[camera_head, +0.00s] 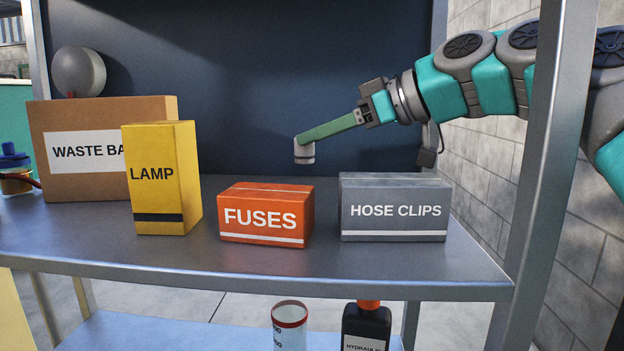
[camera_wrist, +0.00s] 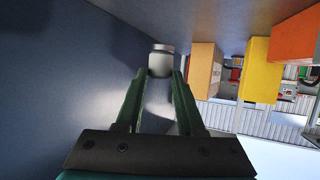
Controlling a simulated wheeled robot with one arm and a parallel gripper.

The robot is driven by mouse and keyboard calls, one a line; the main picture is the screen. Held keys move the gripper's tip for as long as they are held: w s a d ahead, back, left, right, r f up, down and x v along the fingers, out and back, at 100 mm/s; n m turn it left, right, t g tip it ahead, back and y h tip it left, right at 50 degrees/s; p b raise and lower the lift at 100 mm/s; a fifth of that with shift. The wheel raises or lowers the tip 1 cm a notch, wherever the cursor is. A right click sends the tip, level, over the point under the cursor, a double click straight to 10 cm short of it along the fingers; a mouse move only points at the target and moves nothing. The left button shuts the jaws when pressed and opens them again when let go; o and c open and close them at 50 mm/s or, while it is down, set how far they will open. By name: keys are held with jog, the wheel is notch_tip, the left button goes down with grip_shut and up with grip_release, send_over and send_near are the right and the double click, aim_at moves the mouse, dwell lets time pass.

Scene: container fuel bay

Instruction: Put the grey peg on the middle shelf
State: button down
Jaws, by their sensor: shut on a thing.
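A short grey peg (camera_head: 304,154) with a pale body and a dark band is held at the tips of my gripper (camera_head: 306,138). My gripper, with long green fingers, is shut on it. The peg hangs roughly upright in the air in front of the dark back panel, above the rear of a grey metal shelf (camera_head: 268,262). In the head view it appears above the gap between the fuses and hose clips boxes. The wrist view also shows the peg (camera_wrist: 161,62) between the fingertips.
On the shelf stand an orange FUSES box (camera_head: 265,214), a grey HOSE CLIPS box (camera_head: 394,208), a yellow LAMP box (camera_head: 160,180) and a brown carton (camera_head: 80,115). A metal post (camera_head: 545,150) rises at right. A lower blue shelf (camera_head: 180,332) holds a jar and a black bottle.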

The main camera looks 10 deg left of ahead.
jog(key=shift+f+b, duration=1.05)
jog(key=shift+f, duration=1)
jog(key=shift+f, duration=0.1)
jog(key=shift+f, duration=0.15)
jog(key=c, duration=0.5)
grip_release()
jog(key=shift+s+d+r, duration=0.1)
jog(key=shift+d+r, duration=0.05)
jog(key=shift+r, duration=0.2)
jog(key=v, duration=1.1)
jog(key=shift+s+d+r, duration=0.1)
jog(key=shift+d, duration=0.25)
